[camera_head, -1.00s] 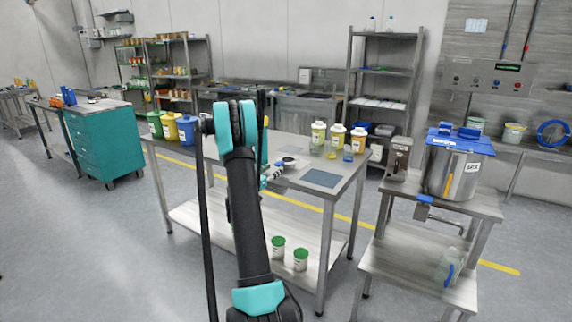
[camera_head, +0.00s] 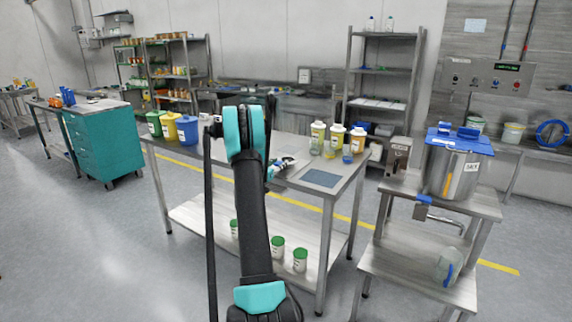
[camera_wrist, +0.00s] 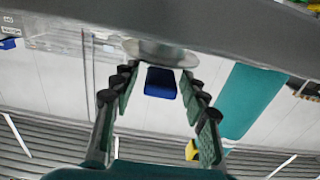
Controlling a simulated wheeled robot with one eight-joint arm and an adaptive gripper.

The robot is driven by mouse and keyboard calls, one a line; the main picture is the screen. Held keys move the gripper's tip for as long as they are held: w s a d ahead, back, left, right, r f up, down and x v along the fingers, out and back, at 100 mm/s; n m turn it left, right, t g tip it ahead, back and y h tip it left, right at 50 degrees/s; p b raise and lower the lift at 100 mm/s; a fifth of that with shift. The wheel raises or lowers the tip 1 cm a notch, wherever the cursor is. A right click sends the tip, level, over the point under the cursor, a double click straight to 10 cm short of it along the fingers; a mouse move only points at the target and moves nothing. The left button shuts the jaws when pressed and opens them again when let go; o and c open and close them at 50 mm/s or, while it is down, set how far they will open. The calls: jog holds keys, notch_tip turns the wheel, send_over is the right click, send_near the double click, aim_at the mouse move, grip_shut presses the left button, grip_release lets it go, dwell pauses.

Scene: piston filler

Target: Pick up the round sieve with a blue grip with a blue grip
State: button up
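In the wrist view, a round pale metal piece (camera_wrist: 160,52) with a blue block (camera_wrist: 160,82) just below it looks like the sieve and its blue grip. The blue block appears between the two fingers of my gripper (camera_wrist: 159,74), which are spread with visible gaps on both sides. I cannot tell its depth relative to the fingertips. In the head view, my gripper (camera_head: 283,164) is small over the middle of the steel table (camera_head: 262,207), partly hidden behind my arm. The sieve is not clearly distinguishable there.
Green, yellow and blue tubs (camera_head: 188,130) stand at the table's left. Several yellow-labelled bottles (camera_head: 337,138) stand at its back right, beyond a grey-blue mat (camera_head: 320,178). Green-lidded jars (camera_head: 300,260) stand on the lower shelf. A steel vessel with a blue lid (camera_head: 455,168) is at right.

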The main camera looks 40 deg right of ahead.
jog(key=c, duration=0.6)
